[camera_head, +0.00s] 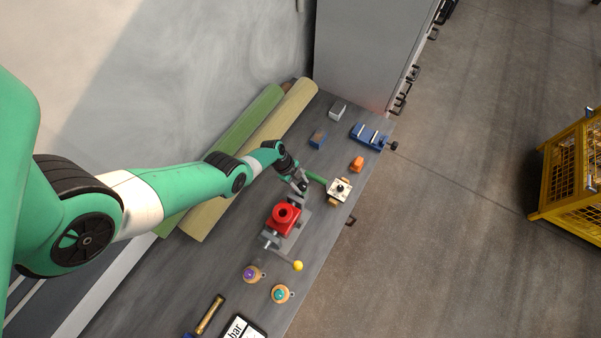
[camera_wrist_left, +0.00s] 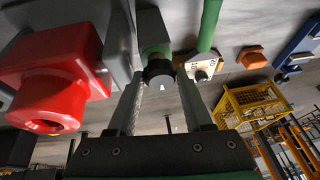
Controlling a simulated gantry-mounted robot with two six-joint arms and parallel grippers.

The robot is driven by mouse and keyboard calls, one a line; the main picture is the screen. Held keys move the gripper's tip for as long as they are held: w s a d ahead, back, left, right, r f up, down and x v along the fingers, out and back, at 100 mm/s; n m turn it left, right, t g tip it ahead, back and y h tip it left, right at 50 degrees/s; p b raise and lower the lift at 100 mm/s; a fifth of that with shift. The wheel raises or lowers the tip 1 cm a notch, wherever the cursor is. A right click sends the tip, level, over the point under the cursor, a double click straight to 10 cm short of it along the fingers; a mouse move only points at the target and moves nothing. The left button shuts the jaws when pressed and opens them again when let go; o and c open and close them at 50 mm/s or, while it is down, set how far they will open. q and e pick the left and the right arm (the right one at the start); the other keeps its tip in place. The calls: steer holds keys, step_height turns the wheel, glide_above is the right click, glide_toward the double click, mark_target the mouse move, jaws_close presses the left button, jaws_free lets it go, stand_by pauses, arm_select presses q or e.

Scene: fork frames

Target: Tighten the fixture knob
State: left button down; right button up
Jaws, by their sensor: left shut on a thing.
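The knob itself is hidden by the gripper there. My right gripper is not in view.
A white plate (camera_head: 335,193) with a dark knob and a green bar stands right of the gripper. The red block (camera_wrist_left: 45,85) is close on the left in the wrist view. An orange piece (camera_head: 356,163) and blue vise (camera_head: 369,136) lie further back. Two round-topped pieces are in front.

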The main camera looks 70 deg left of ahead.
arm_select(q)
steer(key=shift+r, duration=0.1)
stand_by(0.3)
steer(key=shift+c, duration=1.5)
jaws_free()
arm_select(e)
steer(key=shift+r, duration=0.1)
